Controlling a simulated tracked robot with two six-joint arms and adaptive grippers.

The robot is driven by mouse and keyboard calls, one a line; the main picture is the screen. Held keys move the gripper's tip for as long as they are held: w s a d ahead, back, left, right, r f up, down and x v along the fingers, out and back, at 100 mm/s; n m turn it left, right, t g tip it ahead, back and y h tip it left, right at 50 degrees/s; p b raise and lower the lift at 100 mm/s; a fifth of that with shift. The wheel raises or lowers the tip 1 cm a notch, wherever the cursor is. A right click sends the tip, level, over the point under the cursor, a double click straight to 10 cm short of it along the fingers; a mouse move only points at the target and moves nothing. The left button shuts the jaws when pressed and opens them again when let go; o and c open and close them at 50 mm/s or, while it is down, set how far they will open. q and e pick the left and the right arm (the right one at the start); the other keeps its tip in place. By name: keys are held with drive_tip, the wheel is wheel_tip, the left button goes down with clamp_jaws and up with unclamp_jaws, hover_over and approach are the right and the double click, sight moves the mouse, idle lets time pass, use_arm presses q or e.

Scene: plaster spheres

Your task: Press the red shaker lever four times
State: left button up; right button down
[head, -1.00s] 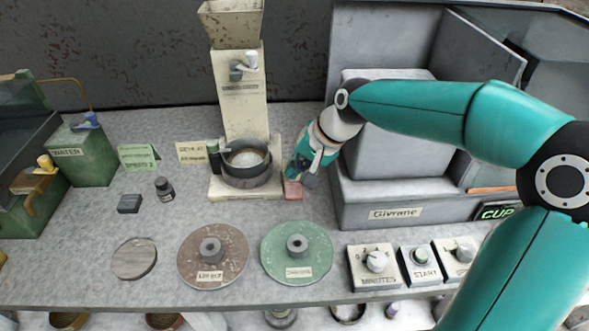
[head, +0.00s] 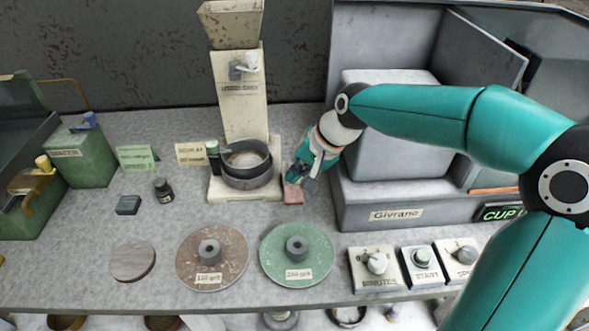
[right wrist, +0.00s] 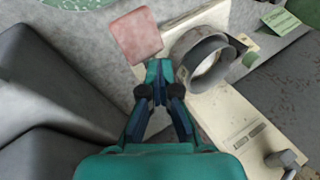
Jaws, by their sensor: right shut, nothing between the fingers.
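The red shaker lever (head: 293,193) is a small flat reddish block on the table, just right of the foot of the cream dispenser tower. In the right wrist view the red lever (right wrist: 136,36) lies just beyond my fingertips. My right gripper (head: 296,178) is shut and empty, pointing down right at the lever's back edge. It also shows in the right wrist view (right wrist: 158,68). I cannot tell whether the tips touch the lever. My left gripper is not in view.
The dispenser tower (head: 243,105) holds a dark round pan (head: 247,181) on its base. The grey Givrane machine (head: 395,190) stands close on the right. Green (head: 320,262) and brown (head: 230,270) discs lie in front. The table between lever and discs is clear.

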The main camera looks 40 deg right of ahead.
idle(0.3)
drive_tip(key=shift+w+d+r+p, duration=0.1)
drive_tip(key=shift+r+p, duration=0.6)
drive_tip(key=shift+p, duration=0.05)
drive_tip(key=shift+w+d+r+p, duration=0.15)
drive_tip(key=shift+w+r+p, duration=0.15)
drive_tip(key=shift+r+p, duration=0.35)
drive_tip(key=shift+w+d+r+p, duration=0.15)
drive_tip(key=shift+w+r+p, duration=0.15)
drive_tip(key=shift+r+p, duration=0.35)
drive_tip(key=shift+r, duration=0.1)
drive_tip(key=r+p, duration=0.1)
drive_tip(key=w+r+p, duration=0.1)
drive_tip(key=r+p, duration=0.1)
drive_tip(key=d+r+p, duration=0.1)
drive_tip(key=shift+w+r, duration=0.25)
drive_tip(key=shift+w, duration=0.1)
